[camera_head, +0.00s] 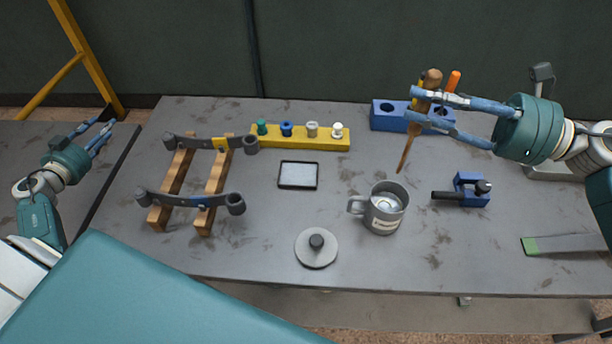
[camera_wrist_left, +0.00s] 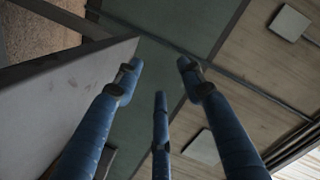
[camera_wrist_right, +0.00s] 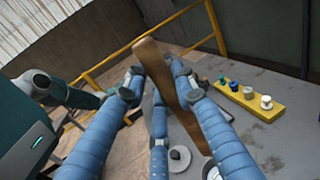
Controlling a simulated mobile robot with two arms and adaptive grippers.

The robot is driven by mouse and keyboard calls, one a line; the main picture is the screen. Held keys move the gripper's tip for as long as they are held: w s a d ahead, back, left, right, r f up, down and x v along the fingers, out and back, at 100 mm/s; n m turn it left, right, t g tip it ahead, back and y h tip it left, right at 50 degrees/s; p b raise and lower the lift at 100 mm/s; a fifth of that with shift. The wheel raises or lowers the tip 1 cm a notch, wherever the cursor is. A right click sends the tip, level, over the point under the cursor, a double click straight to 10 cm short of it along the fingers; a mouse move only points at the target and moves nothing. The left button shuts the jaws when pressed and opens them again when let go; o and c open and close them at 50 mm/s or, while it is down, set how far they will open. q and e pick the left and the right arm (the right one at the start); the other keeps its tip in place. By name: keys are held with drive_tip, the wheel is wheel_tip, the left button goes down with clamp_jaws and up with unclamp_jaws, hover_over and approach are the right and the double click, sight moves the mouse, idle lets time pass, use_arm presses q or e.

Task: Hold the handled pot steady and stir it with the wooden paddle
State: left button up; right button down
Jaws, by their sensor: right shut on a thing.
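The grey metal pot (camera_head: 376,222) stands upright on the table, its handle on the left side; something pale shows inside it. Its rim is partly seen at the bottom of the right wrist view. My right gripper (camera_head: 416,106) is shut on the wooden paddle (camera_head: 407,149). The paddle hangs tilted, its lower tip above and behind the pot, apart from it. The paddle also shows between the fingers in the right wrist view (camera_wrist_right: 172,85). My left gripper (camera_head: 108,128) is open and empty at the far left, away from the pot; its fingers are spread in the left wrist view (camera_wrist_left: 158,80).
A blue holed block (camera_head: 385,120), yellow peg bar (camera_head: 300,142), dark-framed plate (camera_head: 298,175) and wooden rack with leaf springs (camera_head: 187,190) are also on the table.

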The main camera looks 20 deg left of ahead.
use_arm(q)
drive_tip(key=w+d+r+m+h, duration=0.2)
drive_tip(key=w+d+r+h, duration=0.15)
drive_tip(key=w+d, duration=0.4)
drive_tip(key=w+d+r+m+h, duration=0.2)
drive_tip(key=w+d+h, duration=0.2)
drive_tip(key=w+d, duration=0.3)
drive_tip(key=w+d+r+m+g+h, duration=0.1)
drive_tip(key=w+d+m+h, duration=0.15)
drive_tip(key=d, duration=0.75)
drive_tip(key=w+d+r+m+g+h, duration=0.1)
drive_tip(key=w+d+m+h, duration=0.15)
drive_tip(key=d, duration=0.75)
drive_tip(key=m+g+h, duration=0.3)
drive_tip(key=g+h, duration=0.3)
drive_tip(key=g, duration=0.6)
approach(350, 200)
drive_tip(key=x, duration=0.9)
drive_tip(key=shift+d, duration=0.1)
drive_tip(key=shift+w+d+f, duration=0.15)
drive_tip(key=shift+d+f, duration=0.1)
drive_tip(key=shift+d, duration=0.4)
drive_tip(key=shift+c, duration=0.3)
clamp_jaws()
